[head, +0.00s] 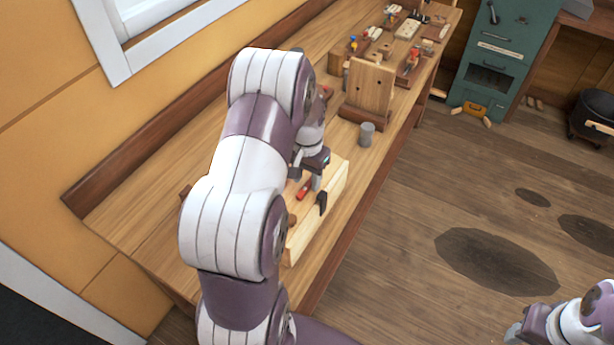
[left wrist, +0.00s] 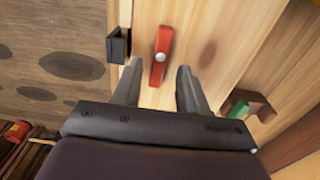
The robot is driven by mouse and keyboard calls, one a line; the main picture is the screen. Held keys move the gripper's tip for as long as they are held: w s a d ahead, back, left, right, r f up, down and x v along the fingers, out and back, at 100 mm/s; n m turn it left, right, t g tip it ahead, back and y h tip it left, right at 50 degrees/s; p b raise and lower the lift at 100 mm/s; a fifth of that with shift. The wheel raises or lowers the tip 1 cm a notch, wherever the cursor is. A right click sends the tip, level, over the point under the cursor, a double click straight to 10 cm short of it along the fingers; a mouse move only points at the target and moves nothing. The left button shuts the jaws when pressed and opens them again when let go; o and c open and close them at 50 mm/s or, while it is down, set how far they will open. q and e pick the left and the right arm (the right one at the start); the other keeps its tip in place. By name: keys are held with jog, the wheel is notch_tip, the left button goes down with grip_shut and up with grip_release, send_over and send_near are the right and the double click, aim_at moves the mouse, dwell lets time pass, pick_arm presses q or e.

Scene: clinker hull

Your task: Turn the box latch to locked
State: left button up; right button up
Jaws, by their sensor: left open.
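The light wooden box (head: 318,218) sits on the workbench, partly hidden by my left arm. Its latch is a red bar (left wrist: 161,55) with a pale round pivot; it also shows in the head view (head: 304,188). In the left wrist view the bar runs nearly up and down the picture. A black catch (left wrist: 118,46) is on the box edge left of the bar, apart from it; it also shows in the head view (head: 321,203). My left gripper (left wrist: 158,74) is open, its fingers either side of the bar's lower end, with visible gaps. My right gripper (head: 516,331) is partly visible at lower right.
A grey cylinder (head: 367,133) and an upright wooden board (head: 370,90) stand on the bench (head: 140,215) beyond the box. Several small tools lie farther back. A green cabinet (head: 500,50) stands at upper right. The floor right of the bench is open.

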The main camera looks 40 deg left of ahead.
pick_arm(q)
jog(key=shift+f, duration=0.5)
jog(key=shift+s+d, duration=0.2)
jog(key=shift+s, duration=0.05)
jog(key=shift+w+a+f, duration=0.1)
jog(key=shift+f, duration=0.05)
grip_shut()
